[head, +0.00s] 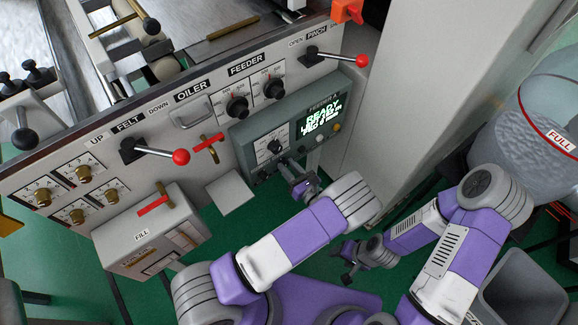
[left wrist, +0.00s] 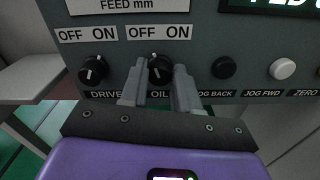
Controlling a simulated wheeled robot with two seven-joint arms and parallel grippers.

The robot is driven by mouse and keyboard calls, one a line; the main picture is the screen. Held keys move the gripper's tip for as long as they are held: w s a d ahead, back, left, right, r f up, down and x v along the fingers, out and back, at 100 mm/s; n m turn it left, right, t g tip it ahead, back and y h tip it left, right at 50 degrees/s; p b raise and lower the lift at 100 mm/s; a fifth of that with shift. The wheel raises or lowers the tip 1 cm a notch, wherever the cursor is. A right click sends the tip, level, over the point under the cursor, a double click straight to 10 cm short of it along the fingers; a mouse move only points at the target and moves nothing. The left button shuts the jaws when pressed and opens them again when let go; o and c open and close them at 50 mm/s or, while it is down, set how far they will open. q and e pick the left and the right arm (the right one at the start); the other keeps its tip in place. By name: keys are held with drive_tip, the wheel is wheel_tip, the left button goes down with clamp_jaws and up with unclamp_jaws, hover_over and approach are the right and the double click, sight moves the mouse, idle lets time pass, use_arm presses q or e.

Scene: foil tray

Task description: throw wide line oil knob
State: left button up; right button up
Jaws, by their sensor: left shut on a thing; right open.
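The black oil knob (left wrist: 160,67) sits above its OIL label and below an OFF/ON plate in the left wrist view. A light pointer mark shows on its face, but I cannot tell clearly which position it marks. My left gripper (left wrist: 160,88) is shut on the oil knob, with one grey finger on each side of it. In the head view my left gripper (head: 300,186) is at the lower edge of the grey control panel (head: 245,143), where the knob is mostly hidden. My right gripper (head: 349,270) is open and empty, low and away from the panel.
The DRIVE knob (left wrist: 93,70) is left of the oil knob. The black JOG BACK button (left wrist: 223,67) and white JOG FWD button (left wrist: 282,68) are to its right. A lit display (head: 322,117) reads READY. A grey plate (head: 231,192) projects at left.

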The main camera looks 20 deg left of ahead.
use_arm(q)
drive_tip(key=m+p, duration=0.1)
drive_tip(key=m, duration=0.3)
drive_tip(key=shift+m, duration=0.3)
drive_tip(key=shift+w+f+m+p, duration=0.1)
drive_tip(key=shift+m+p, duration=0.7)
drive_tip(key=shift+m, duration=1.8)
use_arm(e)
drive_tip(key=shift+r, duration=1.4)
use_arm(q)
drive_tip(key=o, duration=1)
drive_tip(key=shift+o, duration=0.2)
drive_tip(key=shift+d, duration=0.15)
